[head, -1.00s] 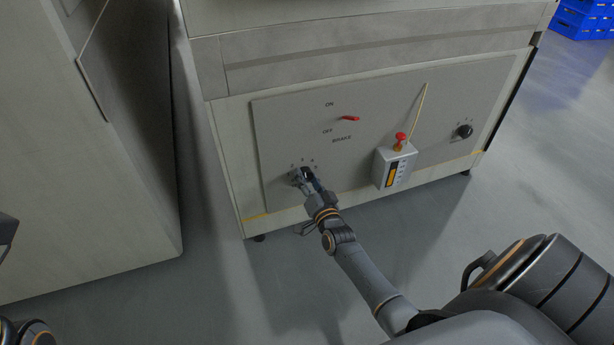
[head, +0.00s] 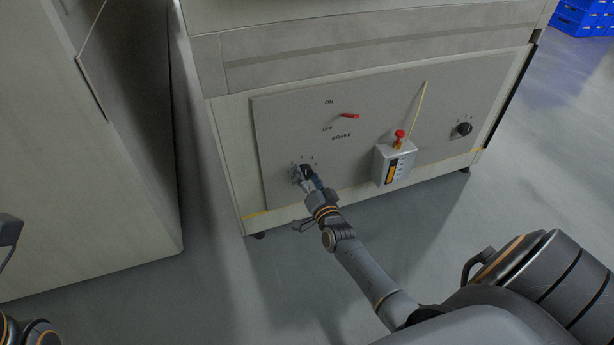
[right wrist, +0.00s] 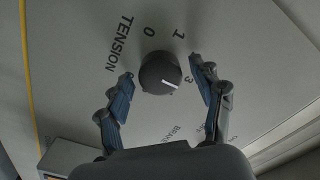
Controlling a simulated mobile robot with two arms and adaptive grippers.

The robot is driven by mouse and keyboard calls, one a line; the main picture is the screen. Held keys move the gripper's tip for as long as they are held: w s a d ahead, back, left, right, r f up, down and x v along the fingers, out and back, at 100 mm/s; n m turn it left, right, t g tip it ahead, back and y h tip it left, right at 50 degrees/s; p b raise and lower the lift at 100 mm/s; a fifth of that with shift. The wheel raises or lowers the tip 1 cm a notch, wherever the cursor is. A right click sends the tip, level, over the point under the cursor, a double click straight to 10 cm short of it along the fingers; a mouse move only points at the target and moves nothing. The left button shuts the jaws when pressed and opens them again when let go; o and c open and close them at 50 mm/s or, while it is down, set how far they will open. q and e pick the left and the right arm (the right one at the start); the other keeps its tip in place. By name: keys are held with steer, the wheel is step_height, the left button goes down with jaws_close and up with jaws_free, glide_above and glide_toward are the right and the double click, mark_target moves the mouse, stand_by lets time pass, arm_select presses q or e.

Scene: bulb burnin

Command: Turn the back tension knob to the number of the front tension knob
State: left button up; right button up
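A round black tension knob (right wrist: 160,73) with a white pointer line sits on the grey panel (right wrist: 75,75) in the right wrist view. TENSION, 0, 1 and a 3 are printed around it. The pointer line aims to the lower right, near the 3. My right gripper (right wrist: 161,67) is open, one finger on each side of the knob, with visible gaps. In the head view this gripper (head: 304,176) is at the lower left knob (head: 307,171) and partly hides it. A second black knob (head: 463,129) is at the panel's right; its setting is too small to read.
A red switch lever (head: 350,116) is above, by ON, OFF and BRAKE labels. Another cabinet (head: 80,200) stands at left. Floor in front is clear.

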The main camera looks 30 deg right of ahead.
steer(key=v, duration=1.2)
stand_by(0.4)
